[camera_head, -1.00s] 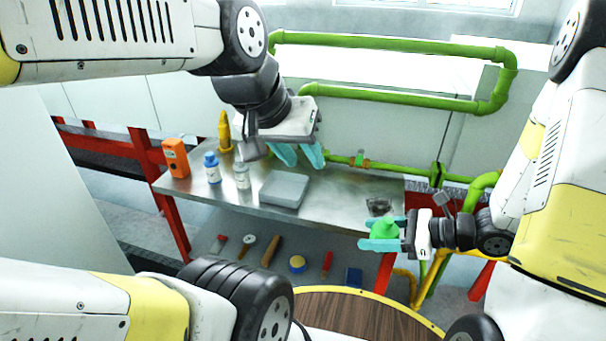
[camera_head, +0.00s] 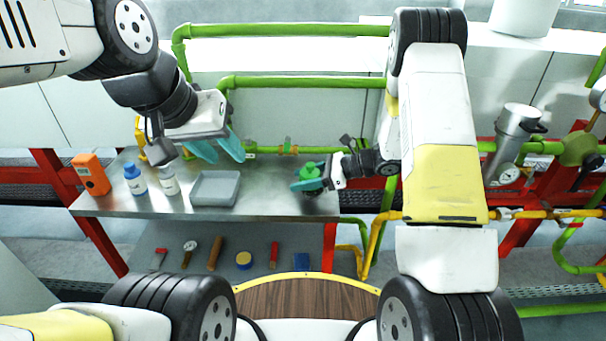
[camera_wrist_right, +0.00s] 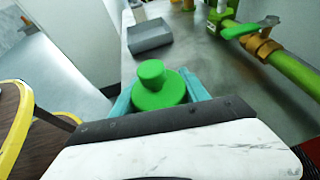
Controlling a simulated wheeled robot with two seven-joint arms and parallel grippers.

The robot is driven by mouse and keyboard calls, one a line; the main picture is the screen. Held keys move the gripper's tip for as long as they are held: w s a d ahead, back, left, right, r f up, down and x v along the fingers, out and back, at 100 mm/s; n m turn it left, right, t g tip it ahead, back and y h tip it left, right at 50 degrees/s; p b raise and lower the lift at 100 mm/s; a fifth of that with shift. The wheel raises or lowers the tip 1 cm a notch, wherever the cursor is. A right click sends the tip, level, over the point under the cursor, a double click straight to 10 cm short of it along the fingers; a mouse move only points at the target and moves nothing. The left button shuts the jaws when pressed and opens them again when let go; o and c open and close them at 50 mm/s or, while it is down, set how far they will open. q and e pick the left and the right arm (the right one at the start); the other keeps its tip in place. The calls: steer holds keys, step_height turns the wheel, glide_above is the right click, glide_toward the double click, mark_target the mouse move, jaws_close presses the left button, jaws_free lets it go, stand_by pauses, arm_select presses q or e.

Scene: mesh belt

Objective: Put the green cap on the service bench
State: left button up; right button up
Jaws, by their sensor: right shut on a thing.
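The green cap (camera_head: 311,173) is between the teal fingers of my right gripper (camera_head: 307,184), at the right end of the metal service bench (camera_head: 265,201). In the right wrist view, the cap (camera_wrist_right: 157,88) shows a round knob on a wider disc, with the fingers of my right gripper (camera_wrist_right: 160,98) shut on its sides. Whether the cap touches the bench top is hard to tell. My left gripper (camera_head: 217,150) is over the back of the bench with its teal fingers apart, and nothing shows between them.
A grey tray (camera_head: 215,203), a white bottle (camera_head: 168,180), a blue bottle (camera_head: 135,179) and an orange device (camera_head: 90,175) stand on the bench. Bare bench lies between tray and cap. Green pipes (camera_head: 300,82) run behind. Several tools lie on the lower shelf (camera_head: 205,235).

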mark_target(302, 195)
steer(key=shift+s+f, duration=0.1)
steer(key=shift+f, duration=1.6)
steer(key=shift+f, duration=0.15)
steer(key=o, duration=1.4)
steer(key=shift+c, duration=0.2)
